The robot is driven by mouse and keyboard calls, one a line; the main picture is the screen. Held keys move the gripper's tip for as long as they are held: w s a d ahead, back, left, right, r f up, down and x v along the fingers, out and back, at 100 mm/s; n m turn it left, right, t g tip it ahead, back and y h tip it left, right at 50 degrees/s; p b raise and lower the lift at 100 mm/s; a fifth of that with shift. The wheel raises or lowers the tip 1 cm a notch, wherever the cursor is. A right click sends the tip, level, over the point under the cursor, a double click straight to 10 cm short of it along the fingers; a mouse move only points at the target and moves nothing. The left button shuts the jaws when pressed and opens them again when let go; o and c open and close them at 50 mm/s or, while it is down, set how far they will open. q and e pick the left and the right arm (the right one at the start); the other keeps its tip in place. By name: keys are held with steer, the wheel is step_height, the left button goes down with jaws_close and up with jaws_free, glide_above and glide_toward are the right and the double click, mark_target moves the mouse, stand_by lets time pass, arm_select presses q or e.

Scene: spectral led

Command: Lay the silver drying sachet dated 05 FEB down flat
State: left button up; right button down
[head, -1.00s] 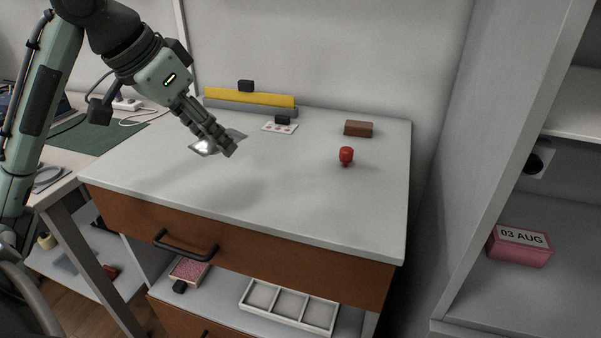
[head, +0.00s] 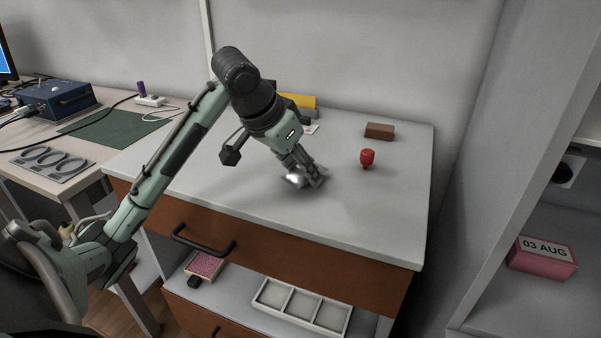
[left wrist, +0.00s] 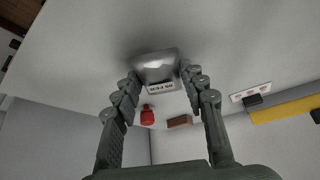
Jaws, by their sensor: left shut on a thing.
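My left gripper (head: 312,178) is shut on a silver sachet (head: 294,180), low over the grey top of the drawer cabinet (head: 250,205). In the left wrist view the sachet (left wrist: 156,66) sits between the two fingertips (left wrist: 160,80). It is shiny, with a pale label strip (left wrist: 161,87) along one edge. The label's print is too small and turned to read. In the head view the fingers hide part of the sachet. I cannot tell whether it touches the cabinet top. My right gripper is not in view.
A red knobbed object (head: 367,158) and a brown block (head: 379,131) stand to the right on the cabinet top. A yellow bar (head: 300,101) lies at the back. The front right of the top is clear. A pink 03 AUG box (head: 543,257) is on the right shelf.

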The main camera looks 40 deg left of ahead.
arm_select(q)
steer(key=shift+f, duration=0.4)
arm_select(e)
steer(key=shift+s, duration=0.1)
arm_select(q)
steer(key=o, duration=1.1)
steer(key=shift+r, duration=0.2)
steer(key=p+v, duration=0.1)
steer(key=v, duration=0.5)
steer(key=shift+r, duration=0.2)
steer(key=p+v, duration=0.1)
steer(key=v, duration=0.4)
steer(key=shift+s+a+r, duration=0.1)
steer(key=shift+s+r, duration=0.1)
steer(key=shift+r, duration=0.05)
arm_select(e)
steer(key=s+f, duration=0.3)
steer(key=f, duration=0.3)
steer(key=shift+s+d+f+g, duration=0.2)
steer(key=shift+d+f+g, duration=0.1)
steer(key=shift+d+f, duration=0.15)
